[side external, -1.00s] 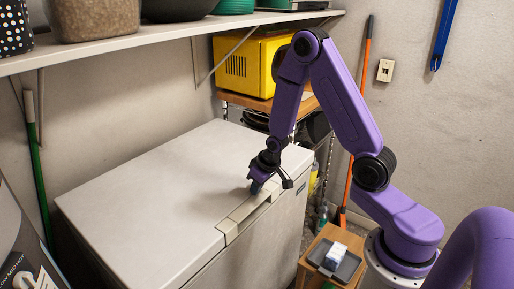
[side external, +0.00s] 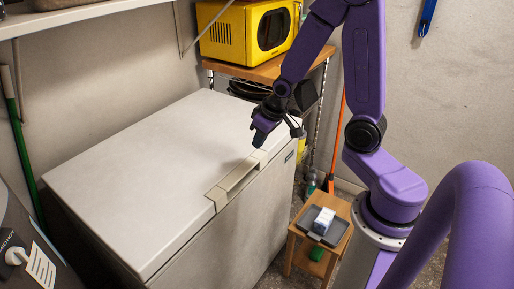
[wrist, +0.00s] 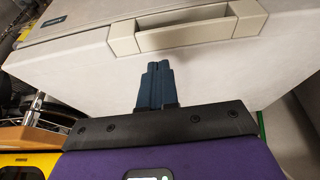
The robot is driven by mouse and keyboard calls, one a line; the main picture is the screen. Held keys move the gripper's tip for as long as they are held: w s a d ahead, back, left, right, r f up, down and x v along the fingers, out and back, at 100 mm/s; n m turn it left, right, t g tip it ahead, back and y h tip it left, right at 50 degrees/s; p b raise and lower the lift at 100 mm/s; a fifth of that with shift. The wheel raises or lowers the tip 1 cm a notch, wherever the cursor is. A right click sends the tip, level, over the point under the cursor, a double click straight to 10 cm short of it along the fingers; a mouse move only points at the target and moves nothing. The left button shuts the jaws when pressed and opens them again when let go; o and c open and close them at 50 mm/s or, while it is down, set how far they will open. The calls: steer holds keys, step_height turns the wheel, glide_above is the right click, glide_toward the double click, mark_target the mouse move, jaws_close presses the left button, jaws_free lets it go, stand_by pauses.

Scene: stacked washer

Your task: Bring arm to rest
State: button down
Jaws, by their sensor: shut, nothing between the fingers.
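My gripper (side external: 260,138) is above the far front part of the white chest freezer's lid (side external: 150,150), just past the far end of the beige handle (side external: 232,182). It looks apart from the handle, with a small gap. In the wrist view my gripper's two dark fingers (wrist: 158,68) are together, with nothing between them. The handle (wrist: 185,38) lies ahead of the fingertips there. The lid is down. My arm is bent, with its upper part cut off by the top of the side view.
A yellow microwave (side external: 248,29) stands on a wooden shelf (side external: 262,69) behind my gripper. A small wooden stool (side external: 305,255) holds a grey tray (side external: 333,232) with a white-and-blue box (side external: 322,221). A wall shelf (side external: 80,16) overhangs the back left. Space above the lid is free.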

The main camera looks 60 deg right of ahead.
steer(key=s+a+r+n+g, duration=0.1)
steer(key=s+a+r+n, duration=0.1)
steer(key=s+a+n, duration=0.2)
steer(key=s+a+r+n+g, duration=0.1)
steer(key=s+a+r+n, duration=0.2)
steer(key=s, duration=0.8)
steer(key=s+a+r+n+g, duration=0.2)
steer(key=s+a+r+n, duration=0.1)
steer(key=s+a+n, duration=0.2)
steer(key=shift+s+r, duration=0.2)
steer(key=shift+s, duration=0.95)
